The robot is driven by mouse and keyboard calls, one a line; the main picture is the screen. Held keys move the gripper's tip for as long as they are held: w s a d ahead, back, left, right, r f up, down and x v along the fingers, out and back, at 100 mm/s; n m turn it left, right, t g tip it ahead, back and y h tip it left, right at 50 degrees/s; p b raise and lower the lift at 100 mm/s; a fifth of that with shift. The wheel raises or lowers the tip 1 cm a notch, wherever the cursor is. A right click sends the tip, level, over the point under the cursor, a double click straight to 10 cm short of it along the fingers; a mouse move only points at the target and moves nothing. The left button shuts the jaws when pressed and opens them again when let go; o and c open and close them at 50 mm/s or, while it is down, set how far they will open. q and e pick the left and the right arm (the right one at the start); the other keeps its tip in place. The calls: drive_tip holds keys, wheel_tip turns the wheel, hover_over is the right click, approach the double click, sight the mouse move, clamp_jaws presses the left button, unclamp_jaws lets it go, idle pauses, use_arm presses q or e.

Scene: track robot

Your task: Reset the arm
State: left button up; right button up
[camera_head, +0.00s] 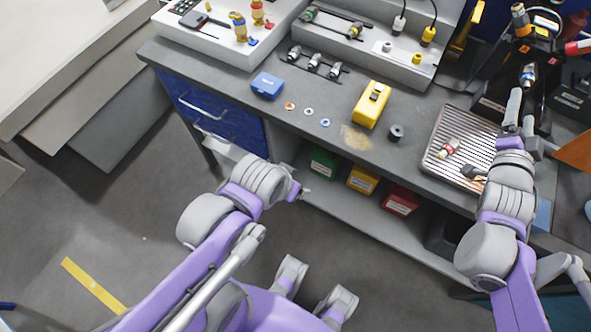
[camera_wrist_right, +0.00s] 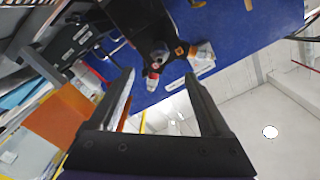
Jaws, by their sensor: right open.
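My right arm reaches up over the right part of the workbench (camera_head: 300,130). Its gripper (camera_head: 519,118) is near the far right corner, beside a dark stand with tools. In the right wrist view, the gripper (camera_wrist_right: 160,80) has its two fingers wide apart with nothing held between them. Beyond them a dark device with a red-tipped part shows against a blue panel. My left arm stays in front of the bench, and its gripper end (camera_head: 297,190) is by the bench's front edge, small and mostly hidden, so its jaws cannot be made out.
A ribbed metal tray (camera_head: 444,130) with small parts lies below the right gripper. A yellow box (camera_head: 371,104), a blue box (camera_head: 267,85) and a dark ring (camera_head: 396,132) stand on the bench. Coloured bins (camera_head: 362,180) sit on the lower shelf. The floor at left is open.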

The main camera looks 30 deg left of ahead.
drive_tip(key=shift+s, duration=0.2)
drive_tip(key=s+f+n+g+p, duration=0.2)
drive_tip(key=s+f+g, duration=0.2)
drive_tip(key=s, duration=0.5)
drive_tip(key=s+f+n+g+p, duration=0.1)
drive_tip(key=s+f+n+g, duration=0.2)
drive_tip(key=s, duration=0.6)
drive_tip(key=s+f+n+g+p, duration=0.2)
drive_tip(key=s+f+g, duration=0.3)
drive_tip(key=s, duration=0.4)
drive_tip(key=shift+s+f+g+h+p, duration=0.3)
drive_tip(key=shift+f, duration=0.35)
drive_tip(key=shift+d, duration=0.1)
